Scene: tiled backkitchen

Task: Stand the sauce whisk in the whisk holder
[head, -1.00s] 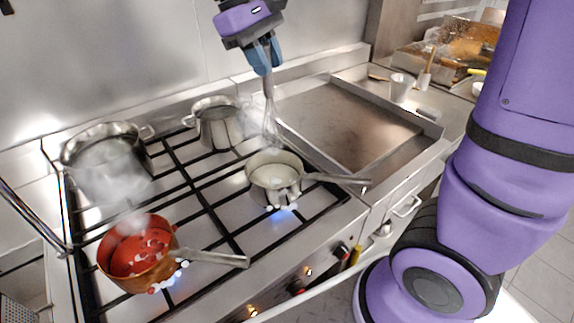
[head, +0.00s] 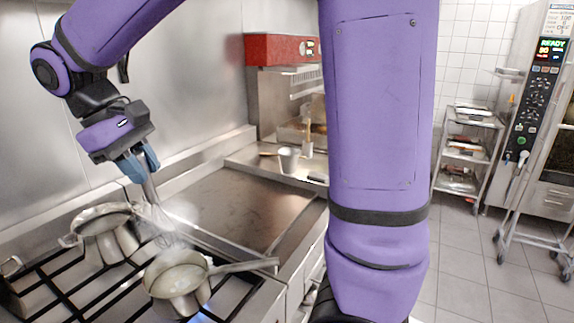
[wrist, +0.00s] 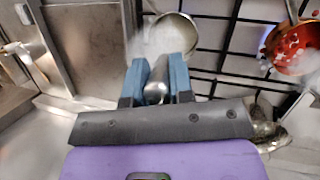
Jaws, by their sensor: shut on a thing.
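My gripper (head: 139,166) is shut on the handle of the sauce whisk (head: 160,224). The whisk hangs down, slightly tilted, with its wire end over the stove between the two pots and close to the cream saucepan. In the wrist view, the blue fingers of my gripper (wrist: 159,78) close on the steel handle of the whisk (wrist: 156,88); its wires are hidden or blurred there. A pale cup (head: 288,160) stands on the counter beyond the griddle and may be the whisk holder; I cannot tell for sure. My gripper is well to its left.
A steaming saucepan of cream sauce (head: 176,284) with a long handle and a steel pot (head: 106,238) stand on the stove. A flat griddle (head: 225,205) lies between stove and cup. An upright brush-like tool (head: 307,138) stands behind the cup. Floor at right is open.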

